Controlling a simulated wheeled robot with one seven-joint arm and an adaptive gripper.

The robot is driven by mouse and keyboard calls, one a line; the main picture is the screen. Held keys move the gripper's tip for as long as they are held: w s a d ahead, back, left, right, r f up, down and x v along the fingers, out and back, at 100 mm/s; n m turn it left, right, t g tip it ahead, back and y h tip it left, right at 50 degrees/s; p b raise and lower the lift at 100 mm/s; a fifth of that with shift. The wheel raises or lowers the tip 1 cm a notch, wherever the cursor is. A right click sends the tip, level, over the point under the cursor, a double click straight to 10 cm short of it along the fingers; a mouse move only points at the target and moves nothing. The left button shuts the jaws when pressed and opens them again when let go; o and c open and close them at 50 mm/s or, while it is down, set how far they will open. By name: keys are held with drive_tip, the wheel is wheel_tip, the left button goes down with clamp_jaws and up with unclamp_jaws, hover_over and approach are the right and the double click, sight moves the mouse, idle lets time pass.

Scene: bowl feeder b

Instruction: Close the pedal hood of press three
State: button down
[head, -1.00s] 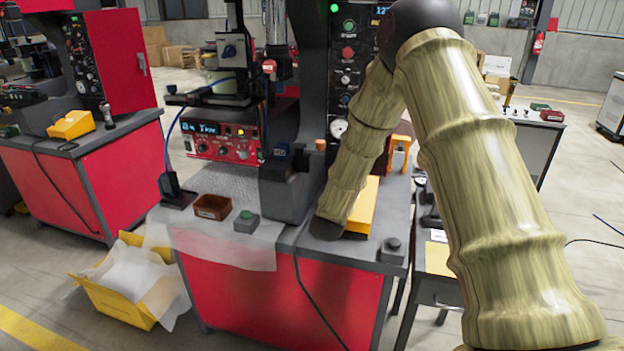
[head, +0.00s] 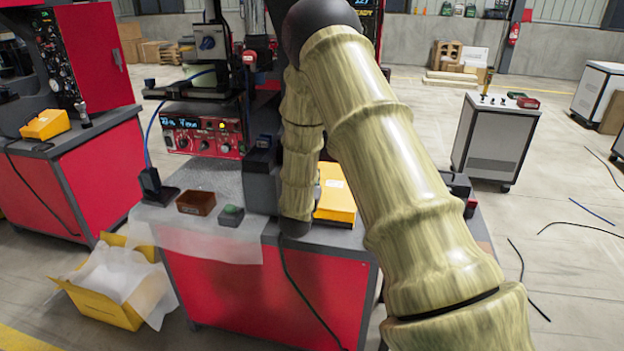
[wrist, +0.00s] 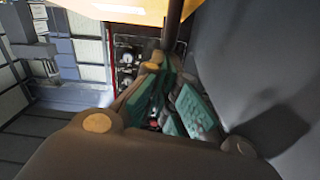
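A yellow box-like hood (head: 337,203) with a white label sits on the grey top of the red press bench, partly hidden by my arm. A yellow surface (wrist: 125,10) with a pale label also shows along the top edge of the wrist view; it looks like the same hood. My arm bends down to the bench close to the hood's left side. In the head view my gripper is hidden. In the wrist view my gripper (wrist: 168,68) has its teal-padded fingers close together at the tips, with nothing visible between them. Whether it touches the hood is unclear.
A yellow crate (head: 105,290) lies on the floor. A grey cabinet (head: 494,135) stands behind right. Cables lie on the otherwise open right floor.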

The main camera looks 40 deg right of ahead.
drive_tip(key=s+a+r, duration=0.4)
drive_tip(key=s+a, duration=0.3)
drive_tip(key=a, duration=0.1)
drive_tip(key=shift+s, duration=0.3)
idle(0.3)
drive_tip(key=s+a+f+n+g+y, duration=0.1)
drive_tip(key=s+a+f+n+y, duration=0.25)
drive_tip(key=f, duration=0.65)
drive_tip(key=s+a+f+n+g+y, duration=0.1)
drive_tip(key=s+a+f+y, duration=0.1)
drive_tip(key=s+a+f, duration=0.55)
drive_tip(key=s+a+f+n+g+y, duration=0.2)
drive_tip(key=a+f+n+y, duration=0.1)
drive_tip(key=f, duration=0.8)
drive_tip(key=s+a+f+n+g+y, duration=0.1)
drive_tip(key=s+a+f, duration=0.3)
drive_tip(key=s, duration=0.5)
drive_tip(key=s+a+f+n+g+y, duration=0.1)
drive_tip(key=s+a+f+g+y, duration=0.1)
drive_tip(key=s, duration=0.7)
drive_tip(key=s+a+f+n+g+y, duration=0.2)
drive_tip(key=s+a+f+g, duration=0.2)
drive_tip(key=s+f, duration=0.3)
drive_tip(key=shift+s+a, duration=0.85)
drive_tip(key=shift+s, duration=0.2)
